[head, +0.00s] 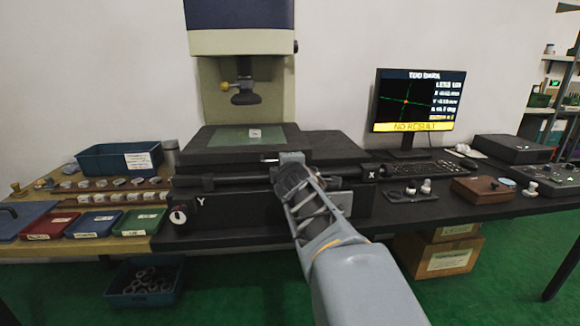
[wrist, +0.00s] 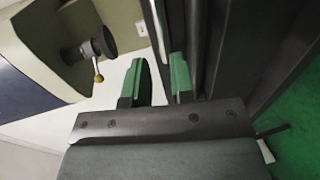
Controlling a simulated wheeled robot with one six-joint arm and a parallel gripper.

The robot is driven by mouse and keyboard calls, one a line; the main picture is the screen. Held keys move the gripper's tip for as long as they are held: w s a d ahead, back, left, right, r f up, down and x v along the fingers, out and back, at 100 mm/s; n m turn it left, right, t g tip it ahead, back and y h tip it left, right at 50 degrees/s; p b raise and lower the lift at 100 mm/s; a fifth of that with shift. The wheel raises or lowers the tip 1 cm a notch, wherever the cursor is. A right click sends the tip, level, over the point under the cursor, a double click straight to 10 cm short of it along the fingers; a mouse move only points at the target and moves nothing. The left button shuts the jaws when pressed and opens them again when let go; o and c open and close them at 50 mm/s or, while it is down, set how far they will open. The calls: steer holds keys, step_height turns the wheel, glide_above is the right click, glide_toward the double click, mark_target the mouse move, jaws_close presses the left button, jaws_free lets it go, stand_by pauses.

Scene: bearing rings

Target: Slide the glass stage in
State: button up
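The glass stage is a dark frame (head: 205,156) with a greenish glass pane (head: 228,138), under the lens of the measuring machine. A small pale piece (head: 255,133) lies on the pane. My gripper (head: 280,160) is at the stage's front edge, right of the middle, beside a short bright metal bar (head: 269,160). In the wrist view its two green fingers (wrist: 160,80) stand apart with a gap between them, next to long dark edges of the machine. I see nothing clamped between them. My gripper hides part of the stage front in the head view.
The machine's lens (head: 245,97) hangs above the stage; it also shows in the wrist view (wrist: 104,42). A monitor (head: 415,100) reading "NO RESULT" stands right. Coloured trays (head: 95,224), a blue bin (head: 118,158) and several rings lie left. A knob (head: 179,216) sits front left.

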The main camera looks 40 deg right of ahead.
steer(key=shift+p+v, duration=0.7)
steer(key=shift+v, duration=1.5)
